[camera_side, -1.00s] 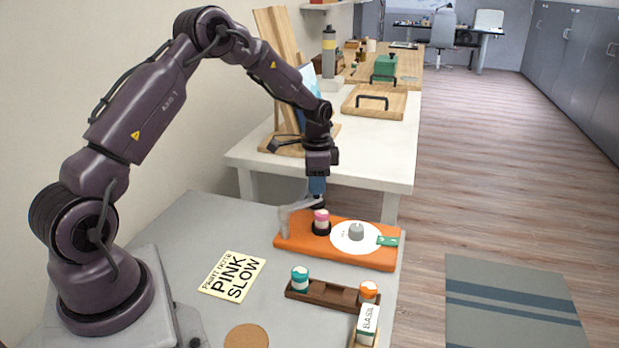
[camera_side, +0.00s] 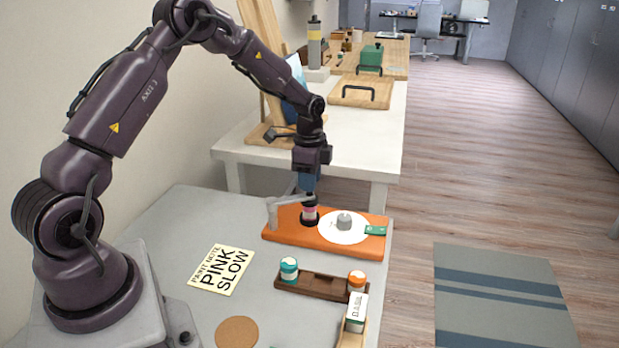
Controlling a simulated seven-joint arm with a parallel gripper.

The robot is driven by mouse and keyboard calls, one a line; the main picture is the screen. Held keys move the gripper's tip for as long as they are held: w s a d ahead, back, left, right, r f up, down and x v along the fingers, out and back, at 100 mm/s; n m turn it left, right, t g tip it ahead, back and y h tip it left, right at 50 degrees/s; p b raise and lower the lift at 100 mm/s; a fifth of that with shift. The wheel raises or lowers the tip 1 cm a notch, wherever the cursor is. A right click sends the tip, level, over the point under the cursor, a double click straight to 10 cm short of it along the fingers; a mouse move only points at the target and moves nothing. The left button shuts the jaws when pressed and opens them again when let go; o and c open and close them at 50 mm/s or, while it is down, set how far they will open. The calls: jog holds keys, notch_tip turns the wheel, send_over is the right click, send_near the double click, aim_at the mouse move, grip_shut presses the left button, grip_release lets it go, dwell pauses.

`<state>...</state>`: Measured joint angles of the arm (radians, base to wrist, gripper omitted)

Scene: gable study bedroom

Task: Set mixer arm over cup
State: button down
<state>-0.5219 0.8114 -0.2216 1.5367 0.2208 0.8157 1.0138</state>
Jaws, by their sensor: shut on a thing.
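The mixer has an orange base (camera_side: 345,243) with a white dial, a grey knob (camera_side: 344,221) and a green tab on top. A pink cup (camera_side: 310,213) stands in a dark holder at the left of the base. The grey mixer arm (camera_side: 278,205) rises at the base's left end and reaches over toward the cup. Its dark head sits right above the cup and hides the cup's top. My gripper (camera_side: 309,193) points down over the cup and is shut on the mixer arm. The fingertips are small, and the exact contact is hard to see.
A note reading "PINK SLOW" (camera_side: 221,270) lies left of the base. In front are a brown rack (camera_side: 318,287) with a teal-labelled jar (camera_side: 289,269) and an orange-labelled jar (camera_side: 357,281), a white block (camera_side: 355,313) and a cork disc (camera_side: 237,332).

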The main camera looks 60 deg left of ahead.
jog(key=shift+d+r, duration=0.1)
jog(key=c, duration=0.8)
grip_release()
jog(key=shift+c, duration=0.2)
notch_tip(320, 180, up, 13)
